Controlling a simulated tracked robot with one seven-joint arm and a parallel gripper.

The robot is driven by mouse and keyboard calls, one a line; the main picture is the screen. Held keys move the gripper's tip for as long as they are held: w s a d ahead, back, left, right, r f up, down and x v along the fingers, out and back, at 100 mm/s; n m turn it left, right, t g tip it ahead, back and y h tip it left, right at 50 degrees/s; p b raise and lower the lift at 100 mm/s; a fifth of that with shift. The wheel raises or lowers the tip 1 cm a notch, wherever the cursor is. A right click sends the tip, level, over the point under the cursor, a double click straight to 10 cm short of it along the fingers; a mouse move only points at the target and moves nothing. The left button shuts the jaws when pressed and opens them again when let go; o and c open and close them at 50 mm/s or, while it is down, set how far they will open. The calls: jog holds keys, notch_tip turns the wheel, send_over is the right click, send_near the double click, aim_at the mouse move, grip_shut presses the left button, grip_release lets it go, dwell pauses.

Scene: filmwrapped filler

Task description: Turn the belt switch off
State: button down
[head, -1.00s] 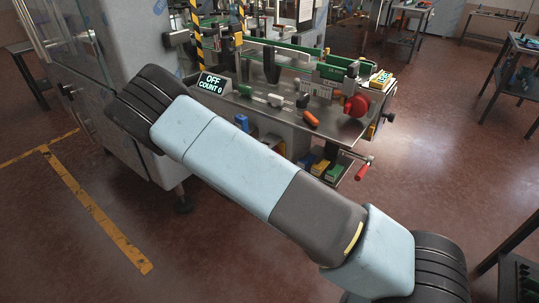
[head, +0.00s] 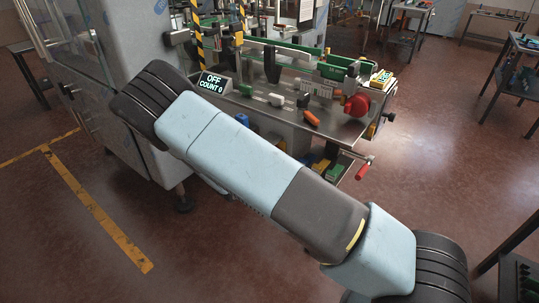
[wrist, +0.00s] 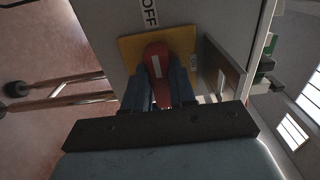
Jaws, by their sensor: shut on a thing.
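The belt switch is a red handle (wrist: 155,52) with a white stripe, on a yellow plate (wrist: 128,48) in the wrist view. Its stripe points up the picture, roughly towards the OFF label (wrist: 149,14); the ON label (wrist: 194,78) is to the right of the plate. My gripper (wrist: 159,82) is shut on the red handle, a dark finger on each side. In the head view the display (head: 213,84) reads OFF, COUNT 0. The gripper and the switch do not show there.
The machine table (head: 345,129) carries an orange piece (head: 311,118) and a red round part (head: 356,105). A crank with a red grip (head: 361,172) sticks out at its front right. Metal rails (wrist: 70,97) lie left of the switch in the wrist view.

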jog(key=c, duration=1.2)
grip_release()
jog(key=shift+f, duration=0.2)
jog(key=shift+o, duration=1.4)
jog(key=shift+d, duration=0.1)
jog(key=shift+r, duration=0.1)
jog(key=v, duration=1.3)
jog(key=shift+s+a, duration=0.25)
